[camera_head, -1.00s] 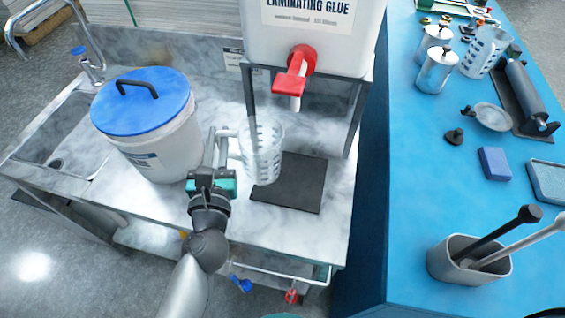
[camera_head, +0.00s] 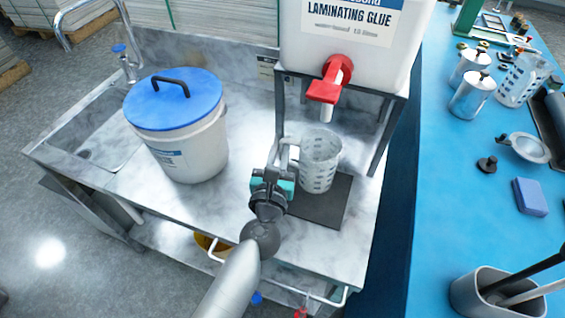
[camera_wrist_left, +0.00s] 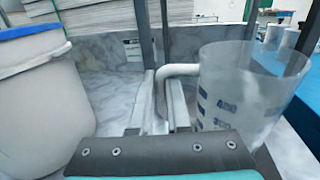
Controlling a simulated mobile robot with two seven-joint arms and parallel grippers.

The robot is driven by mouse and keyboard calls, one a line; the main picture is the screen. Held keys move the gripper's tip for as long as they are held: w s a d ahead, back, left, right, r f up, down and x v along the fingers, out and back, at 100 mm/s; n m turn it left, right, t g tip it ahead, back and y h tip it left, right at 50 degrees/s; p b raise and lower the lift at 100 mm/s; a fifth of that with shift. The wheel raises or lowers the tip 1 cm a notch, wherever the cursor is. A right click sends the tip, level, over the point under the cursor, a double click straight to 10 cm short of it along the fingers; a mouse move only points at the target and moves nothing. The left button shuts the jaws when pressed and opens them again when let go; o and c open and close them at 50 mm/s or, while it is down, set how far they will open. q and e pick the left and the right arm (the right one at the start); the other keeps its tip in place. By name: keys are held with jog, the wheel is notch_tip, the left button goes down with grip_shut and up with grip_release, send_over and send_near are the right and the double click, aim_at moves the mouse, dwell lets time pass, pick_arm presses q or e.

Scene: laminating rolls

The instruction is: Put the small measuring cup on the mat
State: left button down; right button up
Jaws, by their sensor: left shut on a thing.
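The measuring cup (camera_head: 319,165) is clear, with dark markings and a side handle. My left gripper (camera_head: 279,160) is shut on its handle, left of the cup body. The cup looks upright and overlaps the back part of the dark mat (camera_head: 324,208); I cannot tell whether its base touches the mat. In the left wrist view the cup (camera_wrist_left: 240,95) is at the right, its handle (camera_wrist_left: 176,70) between the fingers (camera_wrist_left: 160,100). Another clear measuring cup (camera_head: 522,82) stands on the blue table at the right. My right gripper is out of view.
A white bucket with a blue lid (camera_head: 185,140) stands left of my arm, by the sink (camera_head: 85,140). The glue tank (camera_head: 345,40) with its red tap (camera_head: 328,85) is above and behind the cup, on a metal stand (camera_head: 385,130). The blue table (camera_head: 430,190) holds other tools.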

pick_arm(q)
jog(key=shift+f+b, duration=1.25)
jog(key=shift+f, duration=0.75)
jog(key=shift+f, duration=0.15)
jog(key=c, duration=0.9)
grip_release()
jog(key=shift+r, duration=0.2)
jog(key=shift+s, duration=0.15)
jog(key=s, duration=0.4)
jog(key=s+a, duration=0.1)
jog(key=s, duration=0.2)
jog(key=s+b, duration=0.1)
jog(key=s, duration=0.3)
jog(key=shift+s+a, duration=0.25)
jog(key=shift+s, duration=0.1)
